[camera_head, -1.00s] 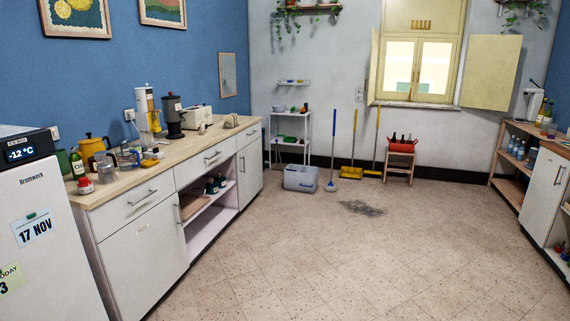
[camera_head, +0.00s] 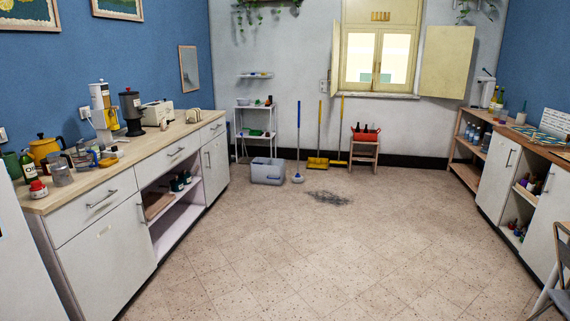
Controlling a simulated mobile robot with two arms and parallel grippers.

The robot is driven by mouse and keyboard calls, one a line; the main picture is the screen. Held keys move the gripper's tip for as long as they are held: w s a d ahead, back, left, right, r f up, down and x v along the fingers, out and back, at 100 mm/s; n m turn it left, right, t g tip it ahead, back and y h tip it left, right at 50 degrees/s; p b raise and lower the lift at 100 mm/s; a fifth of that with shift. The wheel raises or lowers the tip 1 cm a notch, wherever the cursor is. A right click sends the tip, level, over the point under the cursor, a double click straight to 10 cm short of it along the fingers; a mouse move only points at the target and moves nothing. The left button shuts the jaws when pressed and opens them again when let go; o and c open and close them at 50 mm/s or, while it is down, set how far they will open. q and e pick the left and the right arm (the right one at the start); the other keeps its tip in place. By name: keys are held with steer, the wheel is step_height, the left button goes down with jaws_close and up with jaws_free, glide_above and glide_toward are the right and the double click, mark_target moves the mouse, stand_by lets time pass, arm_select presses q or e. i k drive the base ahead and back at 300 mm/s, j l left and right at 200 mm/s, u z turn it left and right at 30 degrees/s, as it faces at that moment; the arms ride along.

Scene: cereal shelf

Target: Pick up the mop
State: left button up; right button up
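The mop (camera_head: 298,150) has a blue handle and a pale head. It stands upright against the back wall, with its head on the floor just right of a grey plastic bin (camera_head: 267,172). A yellow dustpan-like tool (camera_head: 318,162) and a yellow-handled broom (camera_head: 341,135) lean on the wall to its right. A dark dirty patch (camera_head: 328,197) lies on the floor in front of them. Neither of my grippers is in view.
A long counter with cabinets (camera_head: 132,205) runs along the left. Shelving and cabinets (camera_head: 497,173) line the right, with part of a chair (camera_head: 560,255) at the lower right. A stool with a red crate (camera_head: 364,137) stands at the back. The middle floor (camera_head: 300,255) is clear.

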mark_target(298, 179)
steer(key=z, duration=0.1)
steer(key=i, duration=7.5)
steer(key=i+l+u, duration=0.15)
steer(key=i, duration=0.4)
steer(key=i+l+u, duration=0.2)
steer(key=i+l, duration=0.2)
steer(key=i, duration=0.2)
steer(key=i+l+u, duration=0.15)
steer(key=i+l, duration=0.2)
steer(key=i, duration=0.15)
